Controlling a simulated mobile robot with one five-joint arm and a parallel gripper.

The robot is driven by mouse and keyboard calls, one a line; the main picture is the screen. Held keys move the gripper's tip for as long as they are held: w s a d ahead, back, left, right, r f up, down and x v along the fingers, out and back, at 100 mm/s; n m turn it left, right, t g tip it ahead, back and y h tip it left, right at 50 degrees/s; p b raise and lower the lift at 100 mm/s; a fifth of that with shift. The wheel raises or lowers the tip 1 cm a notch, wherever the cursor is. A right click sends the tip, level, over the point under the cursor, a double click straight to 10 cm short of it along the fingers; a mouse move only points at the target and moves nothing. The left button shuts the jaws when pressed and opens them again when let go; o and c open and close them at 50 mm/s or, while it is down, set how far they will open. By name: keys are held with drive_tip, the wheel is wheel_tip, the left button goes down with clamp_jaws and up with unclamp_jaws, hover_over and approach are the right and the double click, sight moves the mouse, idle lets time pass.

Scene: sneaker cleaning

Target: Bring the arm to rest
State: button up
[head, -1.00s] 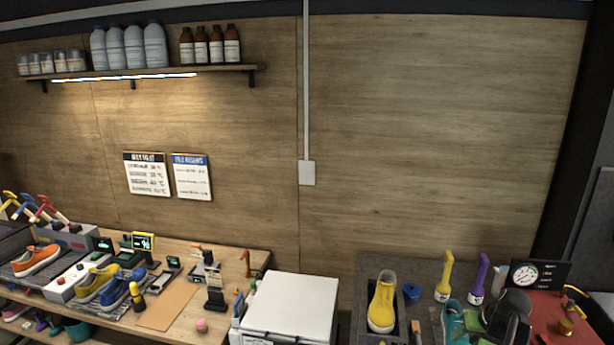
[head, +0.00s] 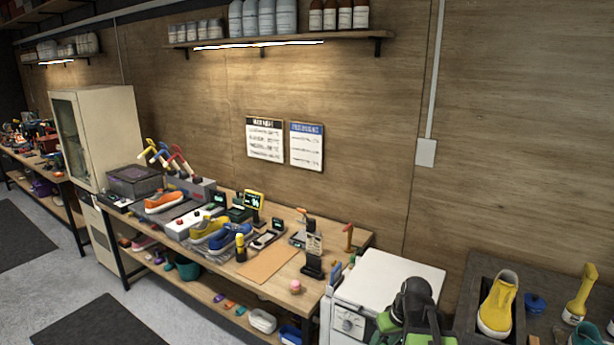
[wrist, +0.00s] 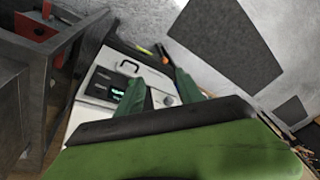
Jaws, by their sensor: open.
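My arm shows at the bottom of the head view, with a black joint and green parts in front of the white cabinet (head: 385,277). My gripper (wrist: 160,92) is in the wrist view, where its two green fingers stand apart with nothing seen between them. Beyond the fingers is a white unit (wrist: 97,88) with a small dark display, a handle and a knob. I cannot tell whether the fingers touch anything; they look clear of it.
A wooden workbench (head: 262,265) at left holds several sneakers, tools and small devices. A dark grey counter (head: 478,270) at right holds a yellow sneaker (head: 497,305) in a basin. A tall cream cabinet (head: 110,130) stands farther left. The floor (head: 60,275) at left is open, with dark mats.

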drive_tip(key=s+a+f+m+g+h+b, duration=0.1)
drive_tip(key=s+a+f, duration=0.1)
drive_tip(key=a, duration=0.3)
drive_tip(key=s+a+f+m+g+h+b, duration=0.1)
drive_tip(key=s+a+f, duration=0.1)
drive_tip(key=s+a, duration=0.2)
drive_tip(key=shift+s+a+g, duration=0.2)
drive_tip(key=shift+a+g, duration=0.1)
drive_tip(key=shift+a, duration=0.55)
